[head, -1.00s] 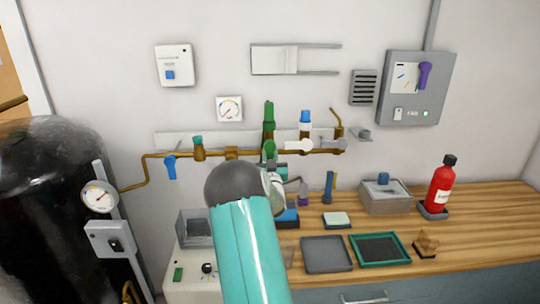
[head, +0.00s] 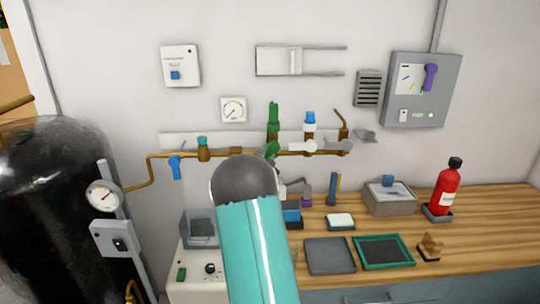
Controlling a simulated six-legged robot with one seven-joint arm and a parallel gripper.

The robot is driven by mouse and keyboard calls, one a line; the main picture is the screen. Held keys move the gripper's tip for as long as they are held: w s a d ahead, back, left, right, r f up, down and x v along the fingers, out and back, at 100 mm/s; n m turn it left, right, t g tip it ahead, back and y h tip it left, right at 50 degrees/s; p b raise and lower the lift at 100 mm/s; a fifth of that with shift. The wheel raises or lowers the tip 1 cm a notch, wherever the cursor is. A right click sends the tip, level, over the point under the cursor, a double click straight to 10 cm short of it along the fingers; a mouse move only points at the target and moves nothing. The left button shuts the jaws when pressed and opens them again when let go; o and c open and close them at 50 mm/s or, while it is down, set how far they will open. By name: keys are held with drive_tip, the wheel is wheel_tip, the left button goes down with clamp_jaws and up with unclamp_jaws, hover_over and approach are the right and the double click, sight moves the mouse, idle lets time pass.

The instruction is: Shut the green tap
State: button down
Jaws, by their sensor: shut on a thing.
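The green tap (head: 273,122) stands upright on the brass pipe along the back wall, left of the blue-topped tap. The jaws and the lower end of the handle cannot be seen clearly.
A blue-topped tap with a white handle (head: 303,146) is close on the right. A blue lever (head: 176,167) hangs from the pipe at left. Below are a grey tray (head: 329,255), a green-rimmed tray (head: 412,249) and a red bottle (head: 444,190).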

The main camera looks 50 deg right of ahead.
drive_tip(key=m, duration=0.1)
drive_tip(key=m+g, duration=0.1)
drive_tip(key=m, duration=0.1)
drive_tip(key=r+m+g, duration=0.1)
drive_tip(key=m, duration=0.1)
drive_tip(key=shift+w+a+r+y, duration=0.1)
drive_tip(key=shift+w+a+y, duration=0.15)
drive_tip(key=shift+w+y, duration=0.05)
drive_tip(key=shift+a+r+m+g+y, duration=0.1)
drive_tip(key=shift+r+m+g+y, duration=0.15)
drive_tip(key=shift+m, duration=0.6)
drive_tip(key=shift+d+r+m+g+y, duration=0.15)
drive_tip(key=shift+m+y, duration=0.15)
drive_tip(key=shift+m, duration=0.5)
drive_tip(key=shift+a+r+m+g+y, duration=0.15)
drive_tip(key=shift+m+g+y, duration=0.1)
drive_tip(key=shift+m, duration=0.6)
drive_tip(key=c, duration=1.2)
unclamp_jaws()
drive_tip(key=v, duration=1.3)
drive_tip(key=shift+a, duration=0.35)
drive_tip(key=shift+a, duration=0.1)
